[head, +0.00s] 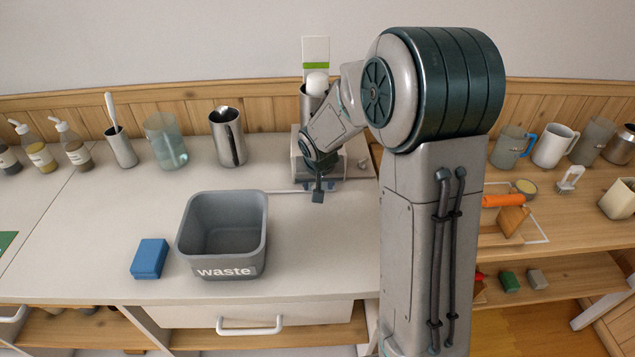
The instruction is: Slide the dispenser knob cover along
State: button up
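A grey and white box-shaped unit (301,172), which looks like the dispenser, stands on the white counter at the back, left of my arm. A metal cylinder (306,103) shows above it. My arm and gripper hide much of its front. I cannot make out the knob or its cover. My gripper (318,195) points down in front of the unit, small and dark. I cannot tell whether it touches the unit, or whether its fingers are open or shut.
A grey waste bin (262,232) and a blue sponge-like block (149,258) stand front left on the counter (325,250). A metal jug (228,137) and a glass jar (166,140) stand behind. Wooden shelves with mugs (555,146) lie to the right. The counter before the gripper is clear.

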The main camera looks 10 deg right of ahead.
jog(key=shift+a, duration=0.1)
jog(key=v, duration=1.3)
jog(key=shift+s+r, duration=0.15)
jog(key=shift+r, duration=0.25)
jog(key=s+d+f+n+g, duration=0.1)
jog(key=s+d, duration=0.1)
jog(key=s, duration=1.9)
jog(key=shift+s+d+n+y, duration=0.2)
jog(key=shift+s+n+y, duration=0.1)
jog(key=shift+s+n, duration=0.1)
jog(key=shift+w, duration=0.1)
